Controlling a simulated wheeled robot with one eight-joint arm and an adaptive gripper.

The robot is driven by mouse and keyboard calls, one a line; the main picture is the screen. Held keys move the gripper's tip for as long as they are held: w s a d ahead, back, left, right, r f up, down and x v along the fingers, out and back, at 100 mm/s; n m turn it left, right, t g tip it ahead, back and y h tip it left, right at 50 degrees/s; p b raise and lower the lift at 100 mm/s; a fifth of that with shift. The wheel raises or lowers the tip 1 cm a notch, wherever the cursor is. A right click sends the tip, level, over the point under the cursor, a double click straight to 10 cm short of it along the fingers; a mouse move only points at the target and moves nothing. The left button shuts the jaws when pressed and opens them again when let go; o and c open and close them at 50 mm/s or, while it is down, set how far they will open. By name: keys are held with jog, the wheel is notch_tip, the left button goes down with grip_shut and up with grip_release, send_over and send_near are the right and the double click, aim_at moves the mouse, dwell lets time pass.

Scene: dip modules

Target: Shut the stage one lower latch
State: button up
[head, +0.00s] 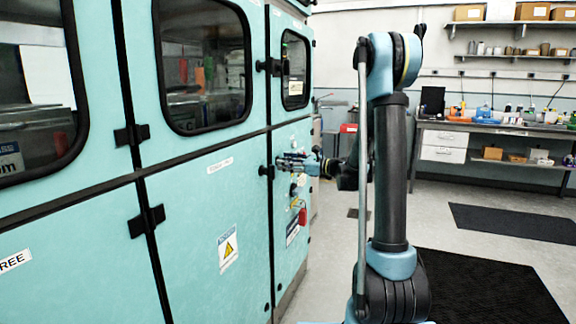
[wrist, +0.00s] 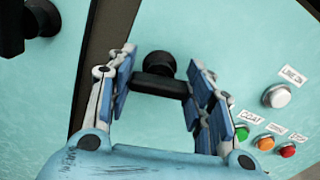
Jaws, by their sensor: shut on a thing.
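The lower latch, a black handle (wrist: 158,80) with a round knob behind it, is on the teal cabinet front beside a dark door seam in the wrist view. My gripper (wrist: 163,68) has its two blue-padded fingers on either side of this handle and is shut on it. In the head view my gripper (head: 284,162) reaches the cabinet at the seam, at the height of a black latch part (head: 266,171). The fingers hide most of the latch there. A second black latch part (wrist: 40,20) stands left of the seam in the wrist view.
An upper black latch (head: 270,66) is higher on the same seam. A panel with a white button (wrist: 277,96) and green, orange and red buttons (wrist: 264,142) lies right of my fingers. A red padlock-like tag (head: 303,216) hangs below.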

jog(key=n, duration=0.4)
jog(key=shift+n, duration=0.3)
jog(key=n, duration=0.3)
jog(key=shift+s+f+n, duration=0.1)
jog(key=shift+s+n, duration=0.05)
jog(key=shift+n, duration=0.25)
jog(key=n, duration=0.3)
jog(key=shift+s+f+n, duration=0.15)
jog(key=shift+n, duration=1.95)
jog(key=shift+a, duration=0.1)
jog(key=o, duration=1.1)
jog(key=shift+c, duration=0.2)
